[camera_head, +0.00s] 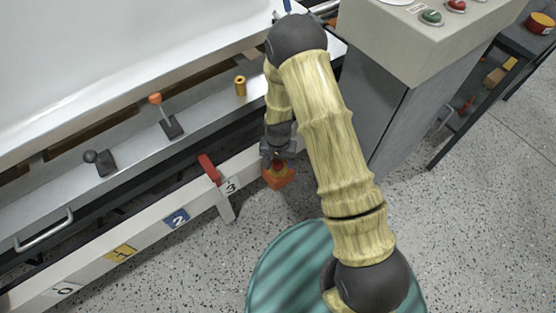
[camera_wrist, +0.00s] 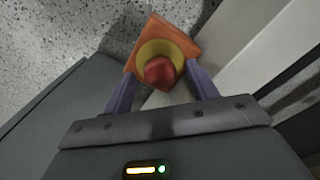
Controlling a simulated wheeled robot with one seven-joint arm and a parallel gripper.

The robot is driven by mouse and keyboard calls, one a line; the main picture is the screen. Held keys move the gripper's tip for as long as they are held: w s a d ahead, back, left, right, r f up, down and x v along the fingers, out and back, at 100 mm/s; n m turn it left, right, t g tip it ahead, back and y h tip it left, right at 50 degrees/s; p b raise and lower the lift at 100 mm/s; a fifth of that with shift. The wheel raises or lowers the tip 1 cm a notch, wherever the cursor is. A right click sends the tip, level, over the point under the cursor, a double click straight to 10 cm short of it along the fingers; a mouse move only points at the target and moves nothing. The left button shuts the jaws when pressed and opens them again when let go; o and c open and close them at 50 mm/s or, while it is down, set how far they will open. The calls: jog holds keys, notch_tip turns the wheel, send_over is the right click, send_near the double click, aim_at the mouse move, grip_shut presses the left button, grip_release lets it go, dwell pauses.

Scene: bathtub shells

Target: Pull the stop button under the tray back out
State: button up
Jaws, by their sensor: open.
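The stop button (camera_wrist: 160,71) is a red mushroom knob on a yellow round plate, set on an orange box (camera_wrist: 185,36). In the head view the orange box (camera_head: 278,181) sits at the right end of the white front rail, below the tray edge, with the red knob partly hidden by my gripper. My gripper (camera_head: 276,158) is just above it. In the wrist view its two purple fingers are open, one to each side of the red knob, with nothing visibly held. Whether the fingers touch the knob cannot be told. The large white tray (camera_head: 110,45) lies at the upper left.
A lever with a red grip (camera_head: 209,169) stands on the rail just left of the orange box, by the label 3. A grey control cabinet (camera_head: 425,50) with green and red buttons stands to the right. Speckled floor (camera_head: 245,235) is open in front of the rail.

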jog(key=shift+c, duration=0.2)
jog(key=c, duration=1)
jog(key=shift+r, duration=0.15)
jog(key=shift+r+p, duration=0.25)
jog(key=shift+p, duration=0.15)
jog(key=o, duration=1)
jog(key=shift+o, duration=0.2)
